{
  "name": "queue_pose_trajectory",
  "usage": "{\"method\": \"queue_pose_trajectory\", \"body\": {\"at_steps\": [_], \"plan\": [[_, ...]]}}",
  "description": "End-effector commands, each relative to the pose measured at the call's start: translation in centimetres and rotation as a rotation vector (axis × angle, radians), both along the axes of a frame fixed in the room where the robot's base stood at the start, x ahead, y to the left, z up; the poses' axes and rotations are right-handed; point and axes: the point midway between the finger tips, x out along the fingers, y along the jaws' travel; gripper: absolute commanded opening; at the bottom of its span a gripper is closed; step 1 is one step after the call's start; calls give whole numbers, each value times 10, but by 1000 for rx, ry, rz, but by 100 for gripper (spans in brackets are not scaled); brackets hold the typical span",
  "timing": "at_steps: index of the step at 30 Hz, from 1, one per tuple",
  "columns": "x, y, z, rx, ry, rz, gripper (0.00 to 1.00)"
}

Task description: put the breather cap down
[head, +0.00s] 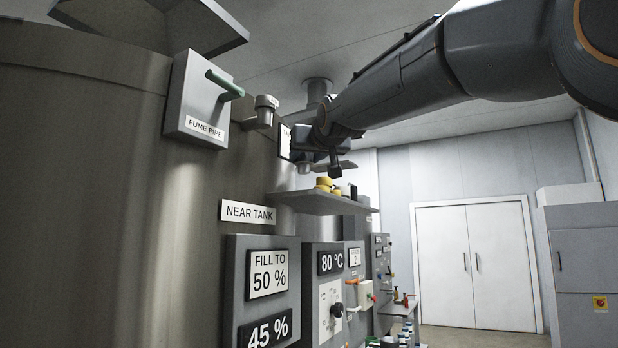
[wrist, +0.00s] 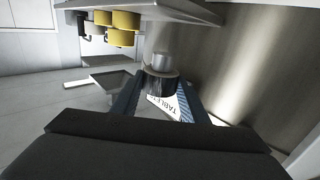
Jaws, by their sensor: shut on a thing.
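My gripper (wrist: 160,92) is shut on a short cylinder with a dark ribbed band and a bright metal end, which I take to be the breather cap (wrist: 161,78). The cap sits between the fingertips in the wrist view, with a white lettered label (wrist: 163,104) showing behind the fingers. In the head view my gripper (head: 308,158) is raised beside the steel tank, above and slightly left of a grey shelf (head: 318,204). The cap is hard to make out there.
The shelf holds yellow round pieces (head: 325,184) and a small dark item (head: 352,191); it also shows in the wrist view (wrist: 185,13), which looks upside down. The tank (head: 80,200) carries a fume pipe box (head: 197,98) and a grey elbow fitting (head: 265,108) close to my gripper.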

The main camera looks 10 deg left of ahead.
Motion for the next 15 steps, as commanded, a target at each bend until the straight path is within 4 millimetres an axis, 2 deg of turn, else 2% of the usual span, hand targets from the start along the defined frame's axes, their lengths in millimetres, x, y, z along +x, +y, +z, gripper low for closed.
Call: {"method": "queue_pose_trajectory", "body": {"at_steps": [5,9,15], "plan": [[-1,1,-17,0,1,1,18],[0,1,-38,-1,0,1,18],[-1,1,-46,0,-1,2,18]]}}
